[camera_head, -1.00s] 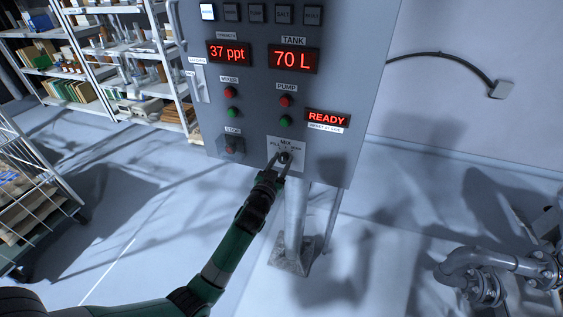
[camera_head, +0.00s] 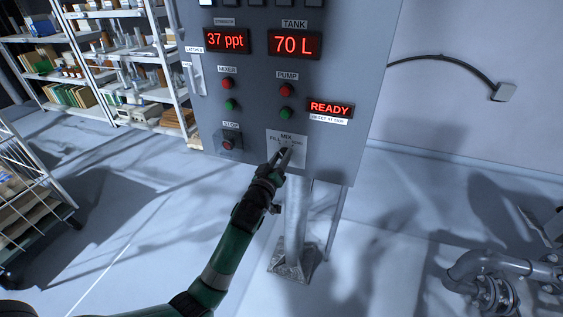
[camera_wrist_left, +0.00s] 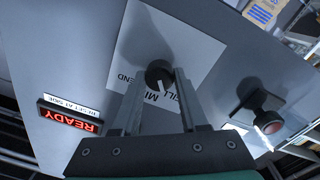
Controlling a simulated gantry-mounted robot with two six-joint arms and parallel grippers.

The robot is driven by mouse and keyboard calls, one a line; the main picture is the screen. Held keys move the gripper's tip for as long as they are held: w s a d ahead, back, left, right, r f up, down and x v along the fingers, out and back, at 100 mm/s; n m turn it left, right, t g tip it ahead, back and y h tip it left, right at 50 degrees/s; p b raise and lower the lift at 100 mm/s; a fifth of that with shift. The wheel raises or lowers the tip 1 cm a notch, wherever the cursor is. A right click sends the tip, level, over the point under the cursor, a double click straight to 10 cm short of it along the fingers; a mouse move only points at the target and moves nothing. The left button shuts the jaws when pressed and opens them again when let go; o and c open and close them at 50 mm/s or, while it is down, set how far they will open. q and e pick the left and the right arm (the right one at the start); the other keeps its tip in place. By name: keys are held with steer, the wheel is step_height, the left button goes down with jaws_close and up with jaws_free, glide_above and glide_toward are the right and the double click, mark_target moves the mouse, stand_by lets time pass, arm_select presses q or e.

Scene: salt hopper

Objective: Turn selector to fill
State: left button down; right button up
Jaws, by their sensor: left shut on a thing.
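The selector is a small dark round knob (camera_wrist_left: 160,74) with a white mark, on a white plate (camera_head: 299,158) low on the grey control panel. The plate reads MIX, with FILL on the left in the head view. In the left wrist view the mark points down toward the lettering; its exact setting is hard to tell. My left gripper (camera_head: 284,155) reaches the plate from below. Its two fingers (camera_wrist_left: 159,88) straddle the knob and are shut on it. In the head view the gripper hides the knob. My right gripper is not in view.
The panel (camera_head: 255,110) shows 37 ppt, 70 L and READY (camera_head: 330,107). Red and green buttons sit above the plate. A stop button (camera_head: 228,143) juts out to its left. A metal post (camera_head: 295,220) stands below. Shelves (camera_head: 110,60) are at left, pipes (camera_head: 495,275) at lower right.

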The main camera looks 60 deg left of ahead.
arm_select(q)
steer(key=shift+n+b, duration=0.3)
steer(key=shift+n, duration=0.4)
steer(key=shift+c, duration=2.2)
jaws_free()
steer(key=p+v, duration=0.2)
steer(key=v, duration=0.9)
steer(key=shift+s+d+p, duration=0.15)
steer(key=shift+d+p, duration=0.05)
steer(key=shift+p, duration=0.15)
